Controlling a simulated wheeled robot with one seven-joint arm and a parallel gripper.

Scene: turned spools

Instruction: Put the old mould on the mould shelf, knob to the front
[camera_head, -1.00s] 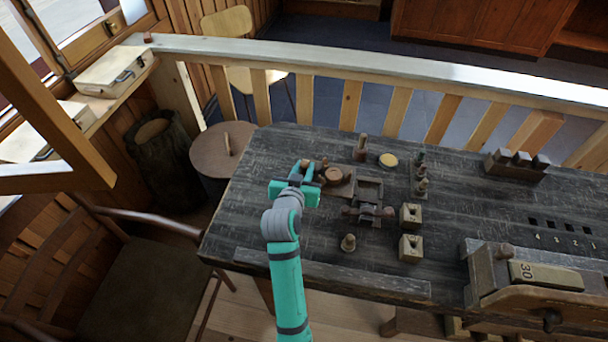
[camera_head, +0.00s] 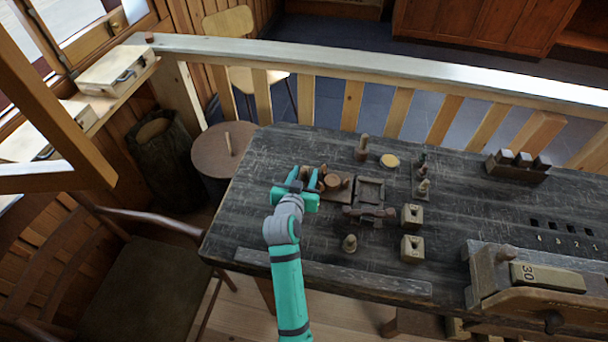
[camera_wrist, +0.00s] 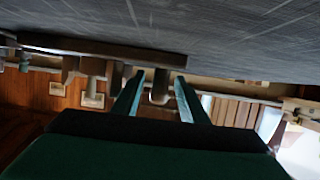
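My gripper (camera_head: 308,178) is low over the left part of the dark bench, at the left end of a small dark board (camera_head: 338,193) with round brown pieces on it. In the wrist view its two teal fingers (camera_wrist: 158,86) stand apart, with a short round peg (camera_wrist: 160,92) showing between or just beyond their tips; I see no firm grip. Two pale blocks with holes, perhaps moulds, stand to the right: one (camera_head: 411,215) behind the other (camera_head: 412,248). I cannot tell which thing is the old mould. A dark rack (camera_head: 517,173) holding blocks at the back right may be the mould shelf.
A square dark tray (camera_head: 369,190) lies right of the board. A small turned piece (camera_head: 349,243) stands in front. Spindle-like pieces (camera_head: 362,147) and a yellow disc (camera_head: 389,160) stand behind. A wooden device (camera_head: 530,288) marked 30 fills the front right. A railing runs behind the bench.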

